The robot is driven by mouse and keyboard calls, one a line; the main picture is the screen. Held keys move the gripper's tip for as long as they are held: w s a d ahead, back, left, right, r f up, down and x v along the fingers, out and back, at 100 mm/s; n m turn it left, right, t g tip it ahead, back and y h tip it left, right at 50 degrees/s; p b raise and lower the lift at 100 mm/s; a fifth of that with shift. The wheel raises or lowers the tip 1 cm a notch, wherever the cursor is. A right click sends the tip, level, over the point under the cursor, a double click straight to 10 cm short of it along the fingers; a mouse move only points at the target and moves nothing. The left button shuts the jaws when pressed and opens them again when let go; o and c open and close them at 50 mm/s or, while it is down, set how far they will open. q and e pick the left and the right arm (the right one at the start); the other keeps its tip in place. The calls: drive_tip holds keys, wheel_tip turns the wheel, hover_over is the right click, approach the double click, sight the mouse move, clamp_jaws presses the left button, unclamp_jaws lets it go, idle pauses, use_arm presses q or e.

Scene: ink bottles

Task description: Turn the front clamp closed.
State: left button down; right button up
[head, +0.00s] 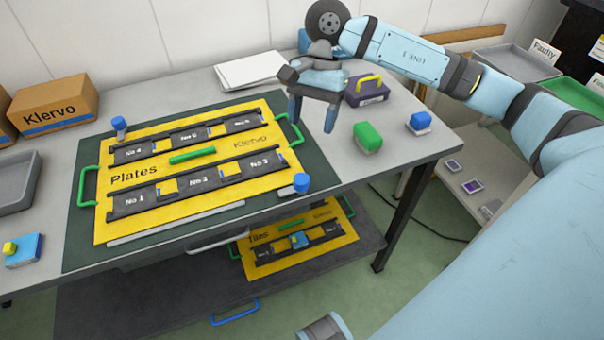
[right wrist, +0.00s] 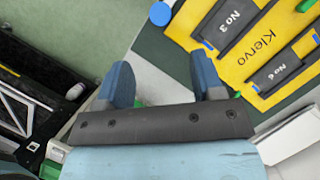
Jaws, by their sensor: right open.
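The front clamp (head: 300,183) is a blue round knob at the right front corner of the yellow plate board (head: 225,208), close to No 3. A small light piece shows under the knob, pointing left; I cannot tell if it grips the board. The knob also shows at the top of the right wrist view (right wrist: 161,13). A second blue-topped clamp (head: 119,123) stands at the board's back left corner. My right gripper (head: 312,116) is open and empty, above the table behind the front clamp. Its spread fingers also show in the right wrist view (right wrist: 163,78). My left gripper is not visible.
The board lies on a dark green mat (head: 84,230) with green handles. Right of the gripper stand a purple box with a yellow handle (head: 366,91), a green block (head: 368,138) and a blue block (head: 418,123). A second yellow board (head: 262,268) lies on the lower shelf.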

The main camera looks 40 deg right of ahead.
sight(302, 178)
drive_tip(key=x, duration=1.2)
drive_tip(key=shift+a+f+b, duration=0.1)
drive_tip(key=shift+f+b, duration=0.05)
drive_tip(key=shift+b, duration=0.2)
drive_tip(key=c, duration=0.9)
